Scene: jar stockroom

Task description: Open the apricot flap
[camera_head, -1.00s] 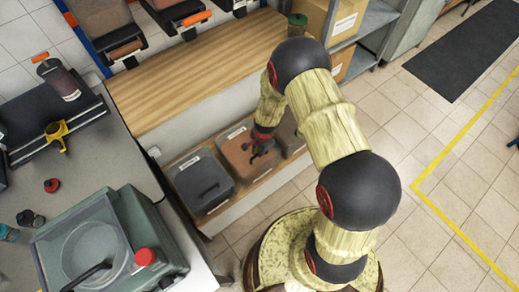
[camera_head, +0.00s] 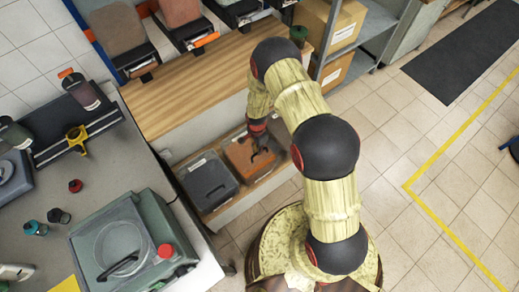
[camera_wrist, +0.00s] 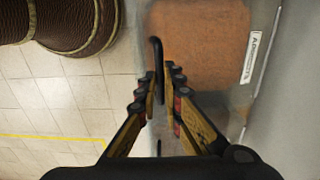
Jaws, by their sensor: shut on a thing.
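The apricot bin (camera_head: 240,153) sits in the low row under the wooden counter, with orange contents showing. In the wrist view its orange fill (camera_wrist: 198,45) lies under a see-through flap beside a white label that appears to read apricots. The flap's dark bar handle (camera_wrist: 157,62) runs up between my fingers. My gripper (camera_wrist: 160,92) is closed around this handle; in the head view my gripper (camera_head: 260,150) is at the bin's right side, partly hiding it. How far the flap is tilted I cannot tell.
A grey-lidded bin (camera_head: 208,183) stands left of the apricot bin. The wooden counter (camera_head: 190,88) is above and behind. A worktable with a green-grey machine (camera_head: 125,250) is at left. Shelves with cardboard boxes (camera_head: 330,22) stand behind.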

